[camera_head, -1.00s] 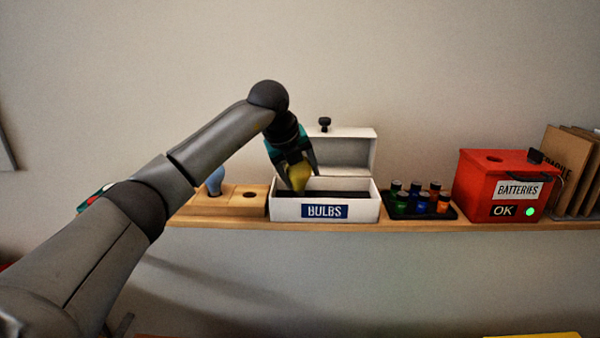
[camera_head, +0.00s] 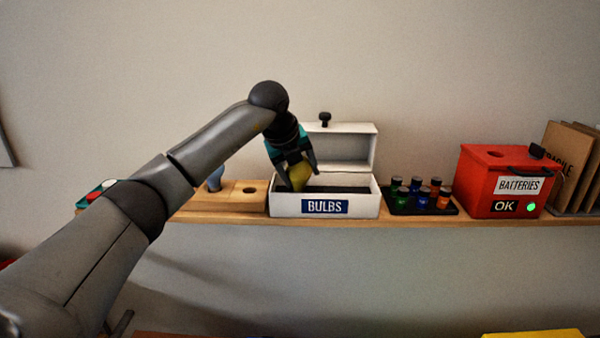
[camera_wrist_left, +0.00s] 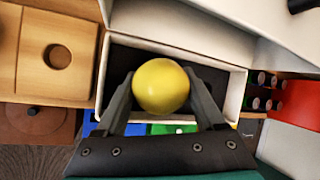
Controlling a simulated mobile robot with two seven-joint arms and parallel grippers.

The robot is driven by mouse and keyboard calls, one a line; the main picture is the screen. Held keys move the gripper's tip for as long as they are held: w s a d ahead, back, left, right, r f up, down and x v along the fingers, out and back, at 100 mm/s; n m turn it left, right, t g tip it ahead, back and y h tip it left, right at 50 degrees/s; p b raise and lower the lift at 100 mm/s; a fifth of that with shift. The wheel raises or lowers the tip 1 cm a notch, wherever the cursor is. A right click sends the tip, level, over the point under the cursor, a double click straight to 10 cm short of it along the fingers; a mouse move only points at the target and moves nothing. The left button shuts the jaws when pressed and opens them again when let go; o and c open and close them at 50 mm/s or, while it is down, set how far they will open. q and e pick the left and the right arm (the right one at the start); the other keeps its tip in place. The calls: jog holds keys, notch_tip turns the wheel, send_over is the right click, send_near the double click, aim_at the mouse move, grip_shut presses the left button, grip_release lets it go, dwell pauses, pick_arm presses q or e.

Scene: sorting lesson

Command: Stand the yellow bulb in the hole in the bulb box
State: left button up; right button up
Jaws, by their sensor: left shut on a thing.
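The yellow bulb (camera_head: 299,176) is in my left gripper (camera_head: 298,178), which is shut on it. They are over the left part of the white bulb box (camera_head: 278,207), whose lid stands open at the back. In the left wrist view the yellow bulb (camera_wrist_left: 161,86) sits between the two fingers of my left gripper (camera_wrist_left: 163,92), above the dark inside of the bulb box (camera_wrist_left: 237,96). The bulb hides what lies under it, so I cannot see the hole or tell whether the bulb's base is in it. My right gripper is not in view.
A wooden block (camera_head: 236,196) with a hole and a blue bulb (camera_head: 215,180) stands left of the box. A black tray (camera_head: 398,211) of several batteries and a red battery box (camera_head: 477,180) stand right on the shelf (camera_head: 420,221). Cardboard pieces (camera_head: 573,150) lean at far right.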

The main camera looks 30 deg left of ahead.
pick_arm(q)
jog(key=shift+f, duration=0.4)
jog(key=shift+f, duration=0.1)
dwell(1.2)
dwell(1.6)
dwell(0.5)
jog(key=o, duration=0.6)
jog(key=o, duration=0.4)
dwell(0.6)
jog(key=shift+r+p, duration=1.5)
jog(key=shift+r, duration=0.15)
